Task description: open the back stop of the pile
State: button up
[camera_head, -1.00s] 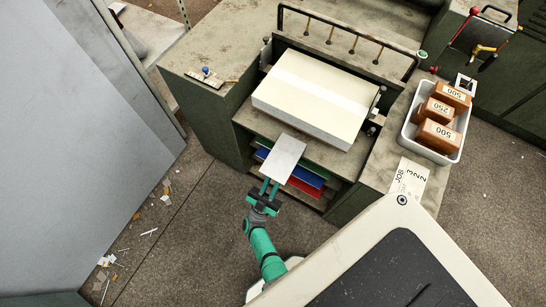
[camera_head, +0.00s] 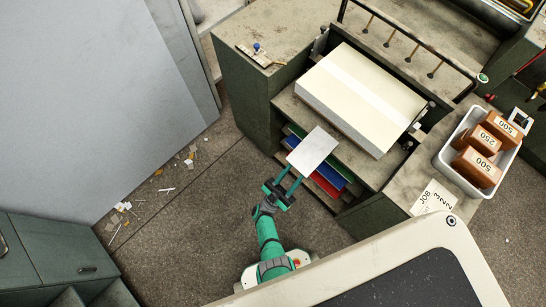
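A thick cream pile (camera_head: 350,105) lies on the feeder's shelf. Small metal fittings (camera_head: 414,128) stand at its right end, and a dark upright (camera_head: 321,40) stands at its upper left corner. I cannot tell which part is the back stop or whether it is open. My gripper (camera_head: 292,180) is below and left of the pile, in front of the feeder. My gripper is clear of the pile.
Blue and red sheets (camera_head: 327,186) lie on shelves below the pile. A dark rail (camera_head: 400,30) runs behind it. A white tray (camera_head: 443,163) with several brown numbered blocks stands on the right top. A grey cabinet panel (camera_head: 90,100) is at left. Scraps litter the open floor (camera_head: 170,210).

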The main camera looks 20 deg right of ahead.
jog(key=s+a, duration=0.3)
jog(key=a, duration=0.3)
jog(key=shift+a, duration=0.2)
jog(key=shift+s+a, duration=0.25)
jog(key=shift+a, duration=0.05)
jog(key=shift+a, duration=0.1)
jog(key=shift+s+a, duration=0.35)
jog(key=shift+a, duration=0.45)
jog(key=shift+s+a, duration=0.3)
jog(key=shift+a, duration=0.45)
jog(key=shift+a, duration=0.1)
dwell(0.3)
